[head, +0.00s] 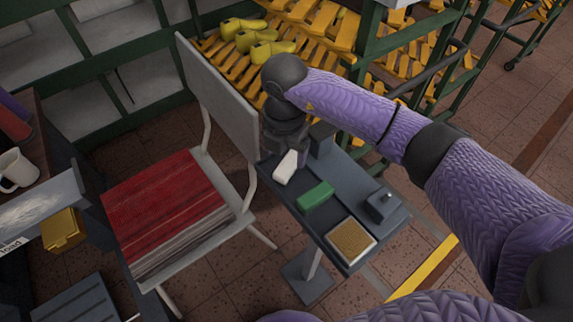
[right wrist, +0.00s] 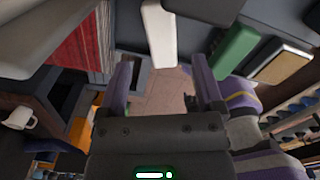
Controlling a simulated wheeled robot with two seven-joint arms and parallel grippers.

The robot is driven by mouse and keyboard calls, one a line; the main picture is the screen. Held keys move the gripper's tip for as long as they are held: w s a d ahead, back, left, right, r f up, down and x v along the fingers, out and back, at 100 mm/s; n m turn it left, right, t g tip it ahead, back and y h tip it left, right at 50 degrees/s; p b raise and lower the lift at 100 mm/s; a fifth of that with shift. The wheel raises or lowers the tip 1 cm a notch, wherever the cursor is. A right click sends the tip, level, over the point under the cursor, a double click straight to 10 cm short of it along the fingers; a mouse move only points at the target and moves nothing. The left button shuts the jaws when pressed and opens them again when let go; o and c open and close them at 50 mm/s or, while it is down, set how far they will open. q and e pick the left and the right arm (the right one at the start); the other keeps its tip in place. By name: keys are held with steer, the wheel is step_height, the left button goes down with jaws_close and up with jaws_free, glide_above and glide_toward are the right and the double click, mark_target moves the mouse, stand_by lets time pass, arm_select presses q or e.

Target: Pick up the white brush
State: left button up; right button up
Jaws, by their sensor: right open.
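The white brush (head: 286,166) lies near the far end of a narrow dark table, next to a green block-like item (head: 315,195). My right gripper (head: 294,146) is just beyond the brush, with its fingers partly hidden. In the right wrist view the fingers (right wrist: 166,78) are apart with nothing between them. The white brush (right wrist: 158,35) shows ahead of the gap between the fingers, and I see no contact. My left gripper is not in view.
The narrow table (head: 325,230) also holds a sponge-like tan pad (head: 351,239) and a small dark box (head: 381,206). A chair with a red stack (head: 165,205) stands to the left. Racks with yellow shoe lasts (head: 262,48) stand behind.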

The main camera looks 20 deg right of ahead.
mark_target(288, 163)
steer(key=f, duration=0.1)
steer(key=f+b, duration=0.1)
steer(key=f, duration=0.3)
steer(key=shift+d+b, duration=0.35)
steer(key=shift+b, duration=0.05)
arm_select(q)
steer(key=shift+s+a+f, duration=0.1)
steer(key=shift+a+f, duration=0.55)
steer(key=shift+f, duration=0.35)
arm_select(e)
steer(key=shift+w+r, duration=0.1)
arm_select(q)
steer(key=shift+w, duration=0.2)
arm_select(e)
jaws_close()
